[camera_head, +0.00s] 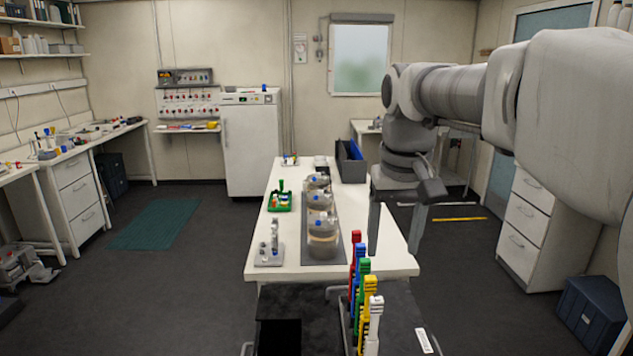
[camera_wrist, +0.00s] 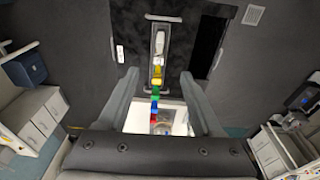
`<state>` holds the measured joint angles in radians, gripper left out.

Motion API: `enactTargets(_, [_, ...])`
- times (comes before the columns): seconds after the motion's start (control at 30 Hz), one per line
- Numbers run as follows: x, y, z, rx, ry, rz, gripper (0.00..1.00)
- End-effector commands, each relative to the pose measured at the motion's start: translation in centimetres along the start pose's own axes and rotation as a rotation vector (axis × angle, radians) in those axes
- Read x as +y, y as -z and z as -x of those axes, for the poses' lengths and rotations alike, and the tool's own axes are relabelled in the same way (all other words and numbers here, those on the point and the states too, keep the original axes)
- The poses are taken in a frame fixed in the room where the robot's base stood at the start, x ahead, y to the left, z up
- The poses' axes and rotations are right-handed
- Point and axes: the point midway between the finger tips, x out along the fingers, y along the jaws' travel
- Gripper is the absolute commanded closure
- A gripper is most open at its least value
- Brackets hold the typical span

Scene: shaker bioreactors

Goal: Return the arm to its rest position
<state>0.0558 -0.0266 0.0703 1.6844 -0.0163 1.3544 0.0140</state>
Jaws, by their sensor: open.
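My arm reaches in from the right of the head view, with my gripper (camera_head: 394,252) hanging down at its end. The two fingers are apart with nothing between them, beside the right edge of the white table (camera_head: 385,262) in that view. In the wrist view my gripper (camera_wrist: 159,76) also shows its fingers spread wide. The row of coloured handled tools (camera_head: 362,290) lies beyond and between the fingers there, not touched. Three clear bioreactor vessels (camera_head: 322,225) with blue parts stand in a row on the table.
Drawers (camera_head: 526,222) and a blue box (camera_head: 590,312) are at right.

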Motion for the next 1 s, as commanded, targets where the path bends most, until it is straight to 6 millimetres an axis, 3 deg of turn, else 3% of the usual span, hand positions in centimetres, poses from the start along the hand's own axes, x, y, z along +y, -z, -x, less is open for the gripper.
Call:
enactTargets(0.03, [-0.1, -1.7, 0.2, 0.029, -0.002, 0.001, 0.33])
enactTargets(0.27, [0.0, -8.1, -0.5, 0.156, -0.005, -0.002, 0.33])
enactTargets(0.5, [0.1, -14.2, -3.1, 0.282, 0.004, -0.005, 0.33])
enactTargets(0.7, [0.1, -17.1, -5.2, 0.348, 0.012, -0.006, 0.33])
enactTargets(1.0, [0.1, -17.8, -5.9, 0.363, 0.015, -0.007, 0.33])
